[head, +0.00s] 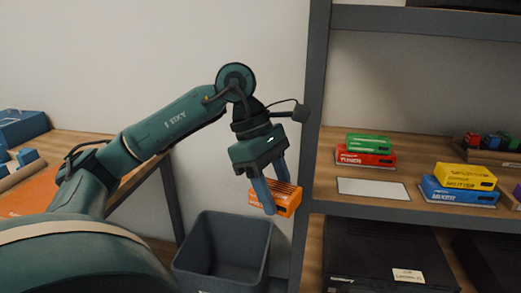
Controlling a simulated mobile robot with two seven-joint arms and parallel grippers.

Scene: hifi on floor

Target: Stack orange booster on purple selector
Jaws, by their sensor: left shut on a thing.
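The orange booster (285,199) is a flat orange box with dark vents. My left gripper (277,195) points down and is shut on it, in the air left of the rack post and above a grey bin. A small piece of something purple (518,192) shows at the right edge on the shelf. It may be the purple selector, but most of it is cut off and I cannot tell. My right gripper is not in view.
On the wooden shelf (325,200), a green box (369,142) lies on a red tuner (365,159), and a yellow splitter (465,177) lies on a blue mixer (457,193). A white card (373,189) lies between. The grey post (311,120) stands beside my gripper; the open bin (225,250) is below.

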